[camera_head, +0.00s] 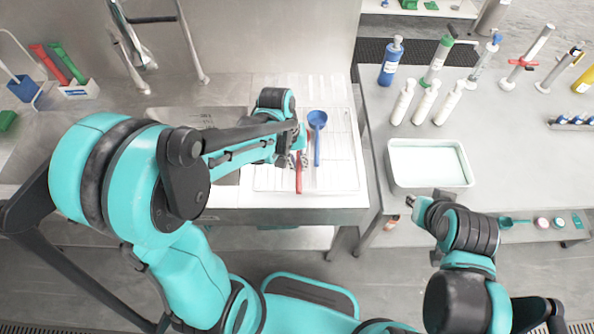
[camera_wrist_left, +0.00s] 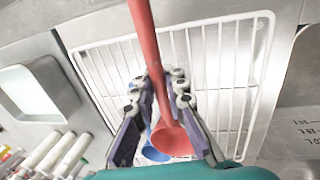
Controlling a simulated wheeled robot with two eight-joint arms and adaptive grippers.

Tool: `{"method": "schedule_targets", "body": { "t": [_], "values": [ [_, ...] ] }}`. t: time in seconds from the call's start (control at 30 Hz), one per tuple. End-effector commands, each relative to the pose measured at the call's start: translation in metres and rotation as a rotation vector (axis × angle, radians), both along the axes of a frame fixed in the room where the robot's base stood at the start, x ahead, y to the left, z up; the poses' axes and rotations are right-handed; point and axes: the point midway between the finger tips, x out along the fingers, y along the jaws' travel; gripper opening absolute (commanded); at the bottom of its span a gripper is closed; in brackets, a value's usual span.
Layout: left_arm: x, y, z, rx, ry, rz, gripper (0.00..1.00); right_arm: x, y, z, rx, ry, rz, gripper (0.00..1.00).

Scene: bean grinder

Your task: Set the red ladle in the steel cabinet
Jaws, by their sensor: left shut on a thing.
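My left gripper (camera_head: 298,150) is shut on the red ladle (camera_head: 299,181), above the white wire rack on the steel counter. In the left wrist view the red ladle (camera_wrist_left: 172,139) runs between the fingers of the left gripper (camera_wrist_left: 158,88), with its bowl towards the camera and its handle pointing away. In the head view my arm hides most of the ladle. My right gripper (camera_head: 411,202) is by the near left corner of the white tray; its finger opening is too small to judge. I cannot tell which surface is the steel cabinet.
A blue ladle (camera_head: 317,122) lies on the wire rack (camera_head: 342,178), just right of the red one. A white tray (camera_head: 428,185) and several bottles stand on the right table. A tall steel panel (camera_head: 270,35) rises behind the rack. A sink is to its left.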

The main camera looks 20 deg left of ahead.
Motion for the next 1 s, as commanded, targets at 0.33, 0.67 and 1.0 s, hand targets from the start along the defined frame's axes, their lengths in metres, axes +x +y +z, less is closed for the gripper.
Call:
{"method": "schedule_targets", "body": {
  "t": [0.33,0.67,1.0],
  "values": [
    [0.003,0.006,-0.035,0.000,0.000,-0.001,0.00,0.000,0.000,-0.016,0.000,0.000,0.000,0.22],
    [0.002,0.006,-0.044,0.000,0.000,-0.001,0.00,0.000,0.000,-0.018,0.000,0.000,0.000,0.22],
    [0.002,0.006,-0.047,0.000,0.000,-0.001,0.33,0.000,0.000,-0.021,0.000,0.000,0.000,0.22]
  ]
}}
